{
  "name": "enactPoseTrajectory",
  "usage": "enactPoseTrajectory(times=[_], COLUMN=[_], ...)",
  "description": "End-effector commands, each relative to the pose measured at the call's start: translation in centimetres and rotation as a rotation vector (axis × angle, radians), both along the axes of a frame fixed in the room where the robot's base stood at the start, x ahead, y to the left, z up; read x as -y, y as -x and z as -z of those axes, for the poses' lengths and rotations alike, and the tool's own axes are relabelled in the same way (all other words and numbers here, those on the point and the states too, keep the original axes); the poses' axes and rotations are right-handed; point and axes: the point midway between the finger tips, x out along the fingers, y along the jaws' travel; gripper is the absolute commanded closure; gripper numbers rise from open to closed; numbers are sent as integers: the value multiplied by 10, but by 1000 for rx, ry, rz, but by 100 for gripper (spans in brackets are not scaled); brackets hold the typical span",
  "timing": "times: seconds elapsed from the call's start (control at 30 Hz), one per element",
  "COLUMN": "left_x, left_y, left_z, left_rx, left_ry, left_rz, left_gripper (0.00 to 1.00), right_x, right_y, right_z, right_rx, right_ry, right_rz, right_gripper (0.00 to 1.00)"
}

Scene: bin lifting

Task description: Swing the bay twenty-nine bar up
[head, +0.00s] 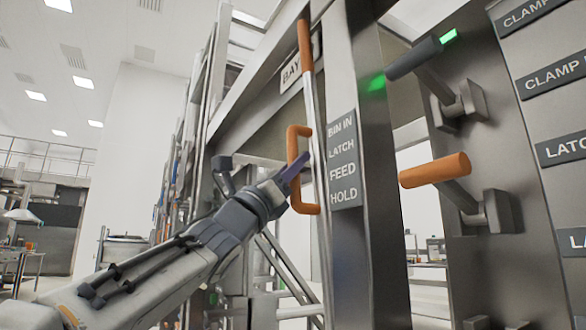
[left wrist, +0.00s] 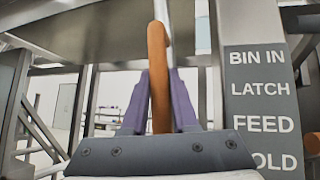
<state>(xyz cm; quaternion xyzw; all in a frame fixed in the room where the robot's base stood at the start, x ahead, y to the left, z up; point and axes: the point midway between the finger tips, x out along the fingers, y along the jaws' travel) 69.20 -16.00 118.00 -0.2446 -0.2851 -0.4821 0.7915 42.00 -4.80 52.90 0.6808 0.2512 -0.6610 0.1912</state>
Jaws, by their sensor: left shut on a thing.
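The bar (head: 312,110) is a slim upright metal rod on the steel frame, with an orange upper section (head: 305,45) and an orange D-shaped handle (head: 306,208) lower down. My left gripper (head: 296,168) reaches in from the lower left and is shut on that handle. In the left wrist view, the orange handle (left wrist: 157,65) stands between the two purple fingers (left wrist: 158,100). A "BAY" sign (head: 291,71) is behind the bar, its number hidden. My right gripper is not in view.
A label plate (head: 343,160) reading BIN IN, LATCH, FEED, HOLD is on the post right of the handle. Farther right, a dark-gripped lever (head: 415,57) with green light and an orange-gripped lever (head: 435,170) stick out from a steel panel. Open floor lies left.

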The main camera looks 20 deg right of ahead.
Motion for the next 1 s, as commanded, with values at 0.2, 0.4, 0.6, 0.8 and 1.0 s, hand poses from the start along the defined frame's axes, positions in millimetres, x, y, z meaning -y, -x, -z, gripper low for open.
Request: enactPoseTrajectory(times=[0.2, 0.4, 0.6, 0.8, 1.0], left_x=[0, 0, -2, -17, -40], left_y=[-1, -1, 0, 9, 22], left_z=[1, 1, 3, 22, 46], left_rx=[-2, -2, -2, -3, -3], left_ry=[-1, -1, 0, -1, -1], left_rz=[-1, -1, -1, -3, -3], left_gripper=[43, 43, 43, 43, 43], right_x=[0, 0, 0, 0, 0], right_y=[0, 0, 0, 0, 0], right_z=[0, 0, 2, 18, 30], right_rx=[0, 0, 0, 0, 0], right_ry=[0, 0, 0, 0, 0], right_rz=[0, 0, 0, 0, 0], right_gripper=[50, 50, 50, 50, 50])
